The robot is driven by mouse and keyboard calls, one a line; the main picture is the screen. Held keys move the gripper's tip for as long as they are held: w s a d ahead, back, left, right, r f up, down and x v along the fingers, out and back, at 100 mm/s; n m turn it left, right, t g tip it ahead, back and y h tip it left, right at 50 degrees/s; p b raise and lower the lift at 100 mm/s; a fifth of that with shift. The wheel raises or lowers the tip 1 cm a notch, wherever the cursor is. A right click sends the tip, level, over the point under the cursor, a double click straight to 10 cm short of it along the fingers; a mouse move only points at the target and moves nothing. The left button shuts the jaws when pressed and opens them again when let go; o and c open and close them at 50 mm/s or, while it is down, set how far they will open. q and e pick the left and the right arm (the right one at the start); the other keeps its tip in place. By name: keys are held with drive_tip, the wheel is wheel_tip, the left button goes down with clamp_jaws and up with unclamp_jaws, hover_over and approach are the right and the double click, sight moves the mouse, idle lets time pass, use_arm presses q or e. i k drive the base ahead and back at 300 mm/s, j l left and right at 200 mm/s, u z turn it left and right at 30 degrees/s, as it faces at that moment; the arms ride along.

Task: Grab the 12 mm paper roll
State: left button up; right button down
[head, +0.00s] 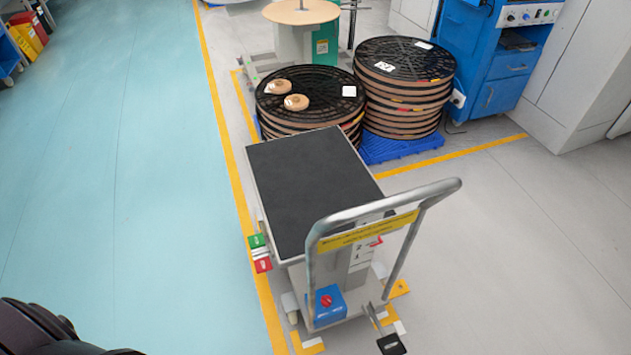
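Two small tan paper rolls lie flat on top of the left stack of black reels. One paper roll (278,87) is further back and left; the other paper roll (296,102) is just in front and to the right. I cannot read a width on either, so I cannot tell which is 12 mm. Dark parts of my own body show at the bottom left. Neither of my grippers is in view.
A lift cart (310,185) with a black top and a push handle stands before the left reel stack (325,85). A second reel stack (405,60) stands on a blue pallet (400,150). A blue cabinet (500,60) is behind right. The teal floor at left is clear.

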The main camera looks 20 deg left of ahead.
sight(294, 101)
drive_tip(key=u, duration=0.8)
drive_tip(key=i+j+u, duration=0.15)
drive_tip(key=j, duration=0.2)
drive_tip(key=j+u, duration=0.1)
drive_tip(key=j, duration=0.3)
drive_tip(key=i+j+u, duration=0.15)
drive_tip(key=j, duration=0.2)
drive_tip(key=i+j+u, duration=0.1)
drive_tip(key=j, duration=0.25)
drive_tip(key=i+j, duration=0.2)
drive_tip(key=i, duration=0.2)
drive_tip(key=i+j+u, duration=0.1)
drive_tip(key=i+j, duration=0.15)
drive_tip(key=i, duration=0.2)
drive_tip(key=i+j, duration=0.2)
drive_tip(key=i, duration=0.2)
drive_tip(key=i+j, duration=0.2)
drive_tip(key=i, duration=0.25)
drive_tip(key=i+z, duration=0.3)
drive_tip(key=i, duration=0.15)
drive_tip(key=i+z, duration=0.3)
drive_tip(key=i, duration=0.2)
drive_tip(key=i+j+z, duration=0.1)
drive_tip(key=i+z, duration=0.25)
drive_tip(key=i+j+z, duration=0.3)
drive_tip(key=i, duration=0.2)
